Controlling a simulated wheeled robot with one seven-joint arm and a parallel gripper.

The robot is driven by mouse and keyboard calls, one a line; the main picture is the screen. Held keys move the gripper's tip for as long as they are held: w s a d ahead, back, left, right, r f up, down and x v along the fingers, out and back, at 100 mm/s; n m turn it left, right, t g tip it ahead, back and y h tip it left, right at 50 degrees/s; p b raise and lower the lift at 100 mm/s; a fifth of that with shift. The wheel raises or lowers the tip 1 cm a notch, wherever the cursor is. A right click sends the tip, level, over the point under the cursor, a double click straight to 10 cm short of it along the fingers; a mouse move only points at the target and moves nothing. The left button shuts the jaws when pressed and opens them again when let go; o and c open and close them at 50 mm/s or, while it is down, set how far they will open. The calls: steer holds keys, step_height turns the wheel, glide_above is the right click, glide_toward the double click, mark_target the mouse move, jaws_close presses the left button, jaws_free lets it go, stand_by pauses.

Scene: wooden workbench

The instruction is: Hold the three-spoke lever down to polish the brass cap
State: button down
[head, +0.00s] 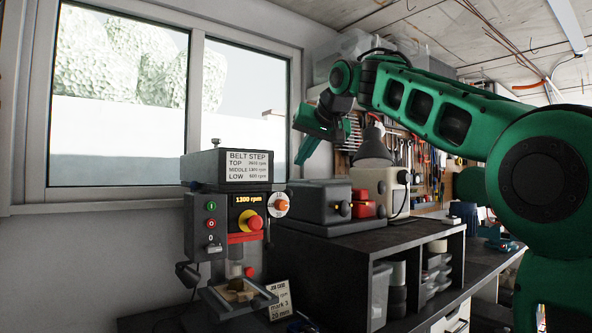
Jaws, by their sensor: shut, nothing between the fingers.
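The drill press (212,172) stands on the bench by the window, its display (247,199) reading 1300 rpm. I cannot clearly make out the three-spoke lever. An orange knob on a white dial (281,205) shows at the right side of the press head. A small tan and brownish workpiece (238,292) lies on the press table below a reddish tool; I cannot tell the brass cap apart there. My gripper (301,161) hangs in the air above and right of the press head, fingers pointing down. It is shut and empty, apart from the press.
The window (120,120) is behind.

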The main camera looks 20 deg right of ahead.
steer(key=x, duration=0.9)
steer(key=shift+s+a+f, duration=0.15)
steer(key=shift+s+f, duration=0.2)
steer(key=shift+s, duration=0.25)
steer(key=shift+s+a+f, duration=0.15)
steer(key=shift+s+f, duration=0.15)
steer(key=shift+s, duration=0.35)
steer(key=shift+s+a+f, duration=0.15)
steer(key=shift+s+f, duration=0.2)
steer(key=shift+s, duration=0.25)
